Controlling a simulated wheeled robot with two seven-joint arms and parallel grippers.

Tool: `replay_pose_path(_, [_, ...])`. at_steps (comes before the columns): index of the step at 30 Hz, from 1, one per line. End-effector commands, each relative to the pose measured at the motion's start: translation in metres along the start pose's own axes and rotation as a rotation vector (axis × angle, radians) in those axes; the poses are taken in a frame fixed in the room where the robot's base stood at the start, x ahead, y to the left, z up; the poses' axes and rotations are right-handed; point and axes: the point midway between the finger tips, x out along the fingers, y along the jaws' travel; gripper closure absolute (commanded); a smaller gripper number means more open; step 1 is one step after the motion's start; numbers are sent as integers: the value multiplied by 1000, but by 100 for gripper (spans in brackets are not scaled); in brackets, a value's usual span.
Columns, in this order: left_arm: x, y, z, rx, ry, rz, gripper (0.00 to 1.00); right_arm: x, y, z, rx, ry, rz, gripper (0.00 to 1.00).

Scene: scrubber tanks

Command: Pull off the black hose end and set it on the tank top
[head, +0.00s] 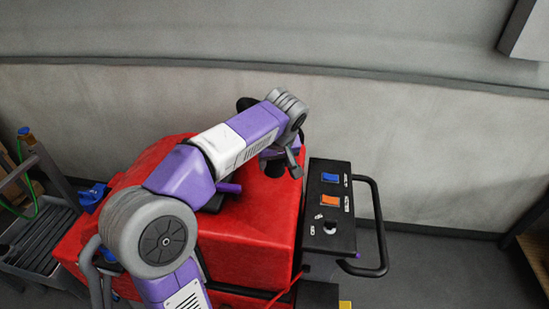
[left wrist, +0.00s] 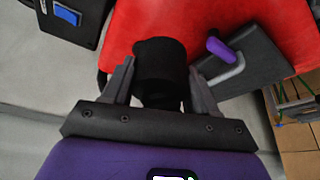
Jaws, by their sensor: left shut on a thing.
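The black hose end (left wrist: 160,58) is a short, thick dark cylinder between the two grey fingers of my left gripper (left wrist: 162,76) in the left wrist view. The fingers are shut on its sides. In the head view my left arm reaches across the red tank (head: 255,245), and the gripper (head: 290,163) is partly hidden behind the wrist, over the tank's back right part. The tank top also shows in the left wrist view (left wrist: 285,25). I cannot tell whether the hose end still touches its fitting. My right gripper is out of view.
A black control panel (head: 327,233) with blue and orange switches and a handle (head: 382,235) stands right of the tank. A dark plate (left wrist: 255,65) with a purple-tipped lever (left wrist: 217,47) lies on the tank top. A grey wall (head: 430,130) is behind.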

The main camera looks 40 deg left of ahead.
Motion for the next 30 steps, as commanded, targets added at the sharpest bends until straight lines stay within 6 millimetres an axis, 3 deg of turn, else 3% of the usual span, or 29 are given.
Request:
replay_pose_path(15, [-14,-8,36,0,1,1,78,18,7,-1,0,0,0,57])
replay_pose_path(30, [-16,-8,38,0,1,0,78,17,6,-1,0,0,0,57])
